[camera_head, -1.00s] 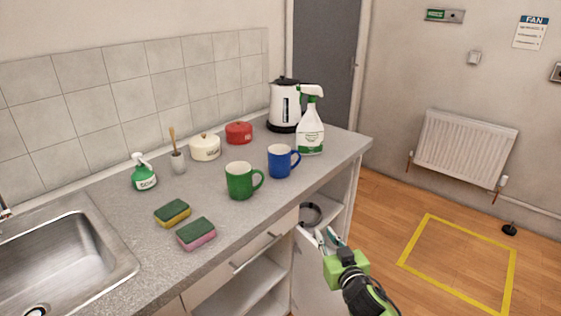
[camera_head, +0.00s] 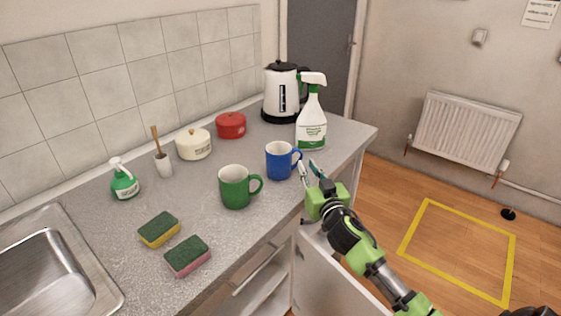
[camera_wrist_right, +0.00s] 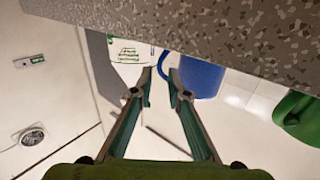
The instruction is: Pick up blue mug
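The blue mug (camera_head: 279,161) stands upright on the grey counter near its front edge, its handle pointing right. My right gripper (camera_head: 309,170) is just right of the mug at the counter edge, with its fingers open and empty. In the right wrist view the mug (camera_wrist_right: 203,78) is beyond the right fingertip, partly hidden by the counter edge. Its handle shows near the gap between the open fingertips (camera_wrist_right: 160,80); I cannot tell whether they touch it. My left gripper is not in view.
A green mug (camera_head: 236,187) stands left of the blue mug. A spray bottle (camera_head: 311,125) and a kettle (camera_head: 281,94) stand behind it. Two sponges, a soap bottle (camera_head: 124,184) and a sink (camera_head: 45,268) are farther left.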

